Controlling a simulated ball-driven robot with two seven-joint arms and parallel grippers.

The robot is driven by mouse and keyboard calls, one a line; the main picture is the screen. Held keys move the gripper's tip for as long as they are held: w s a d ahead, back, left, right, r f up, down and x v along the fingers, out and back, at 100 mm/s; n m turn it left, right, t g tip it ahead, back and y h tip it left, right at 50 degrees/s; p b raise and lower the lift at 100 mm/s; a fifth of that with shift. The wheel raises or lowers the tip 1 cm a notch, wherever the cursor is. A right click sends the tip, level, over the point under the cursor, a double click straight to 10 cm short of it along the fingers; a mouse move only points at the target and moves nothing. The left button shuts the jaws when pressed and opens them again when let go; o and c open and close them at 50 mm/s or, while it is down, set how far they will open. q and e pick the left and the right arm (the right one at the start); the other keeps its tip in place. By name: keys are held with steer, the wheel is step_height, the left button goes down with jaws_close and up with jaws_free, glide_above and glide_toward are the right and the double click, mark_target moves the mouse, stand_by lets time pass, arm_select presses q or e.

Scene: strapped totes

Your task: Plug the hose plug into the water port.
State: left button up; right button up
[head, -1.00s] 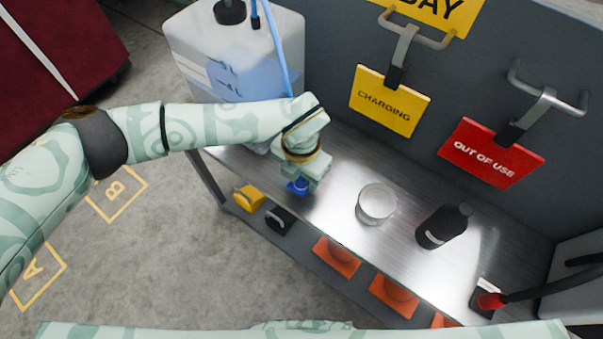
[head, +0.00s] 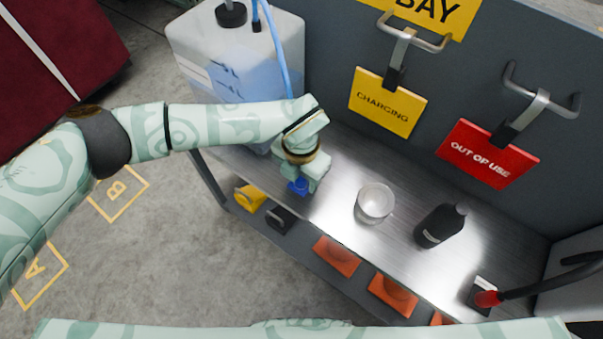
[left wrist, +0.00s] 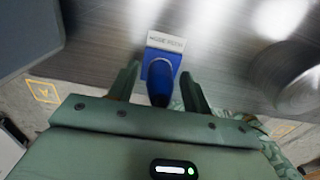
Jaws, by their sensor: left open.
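My left gripper (head: 300,180) is over the left end of the steel bench, pointing down. A blue piece that looks like the hose plug (head: 298,187) shows just below it near the front edge. In the left wrist view the open fingers (left wrist: 160,85) stand on either side of the blue piece (left wrist: 160,80), apart from it at the sides. It sits by a small white label (left wrist: 165,41) whose print is blurred. A blue hose (head: 277,50) hangs by the white tank (head: 240,55); its lower end is hidden behind my arm. I cannot pick out the water port.
A round metal cup (head: 374,202) and a dark bottle (head: 441,225) stand on the bench (head: 335,170). A red-tipped black cable (head: 488,298) is at the right end. Yellow (head: 390,103) and red (head: 487,153) signs hang from the back panel. Yellow, black and orange pieces line the front.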

arm_select(q)
jaws_close()
steer(key=shift+r, duration=0.15)
arm_select(e)
steer(key=shift+r, duration=0.1)
